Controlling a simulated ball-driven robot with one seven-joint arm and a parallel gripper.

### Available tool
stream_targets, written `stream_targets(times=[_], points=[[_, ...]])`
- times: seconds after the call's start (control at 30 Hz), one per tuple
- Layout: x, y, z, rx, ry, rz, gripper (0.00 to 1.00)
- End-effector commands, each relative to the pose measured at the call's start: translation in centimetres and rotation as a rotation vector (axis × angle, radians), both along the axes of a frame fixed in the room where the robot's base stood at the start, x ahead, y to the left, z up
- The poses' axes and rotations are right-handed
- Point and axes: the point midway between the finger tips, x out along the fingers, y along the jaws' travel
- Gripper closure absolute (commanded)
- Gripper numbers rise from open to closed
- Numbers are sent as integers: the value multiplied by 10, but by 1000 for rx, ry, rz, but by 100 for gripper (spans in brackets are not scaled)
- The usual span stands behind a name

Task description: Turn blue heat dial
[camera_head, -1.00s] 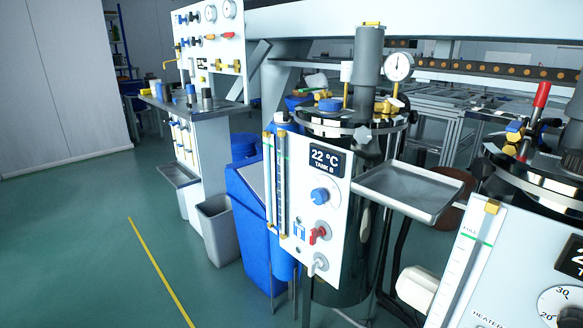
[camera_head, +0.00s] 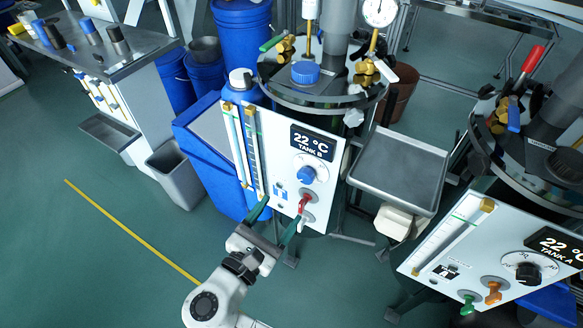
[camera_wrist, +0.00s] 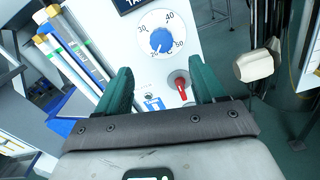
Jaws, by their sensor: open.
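The blue heat dial (camera_head: 306,175) sits on the white Tank B panel (camera_head: 274,147), below the display (camera_head: 312,143) reading 22 °C. In the wrist view the blue dial (camera_wrist: 163,41) has a white scale around it with numbers such as 30 and 40. My gripper (camera_head: 279,216) is open in front of the panel's lower part, below the dial. In the wrist view its two green fingers (camera_wrist: 163,86) stand apart, with the dial beyond and between them, not touched. A red lever (camera_head: 305,203) is just below the dial, close to the right finger in the head view.
A metal tray (camera_head: 398,172) juts out right of the panel. The Tank A panel (camera_head: 470,262) with a black dial stands at right. Blue bins (camera_head: 205,170) and a grey bin (camera_head: 176,176) are at left.

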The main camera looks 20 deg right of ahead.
Motion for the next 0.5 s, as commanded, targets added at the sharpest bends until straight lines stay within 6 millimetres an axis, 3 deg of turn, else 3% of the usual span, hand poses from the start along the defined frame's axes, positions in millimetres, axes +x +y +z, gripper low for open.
stream_targets(times=[0.5], points=[[49,-70,-2,5,-1,-5,31]])
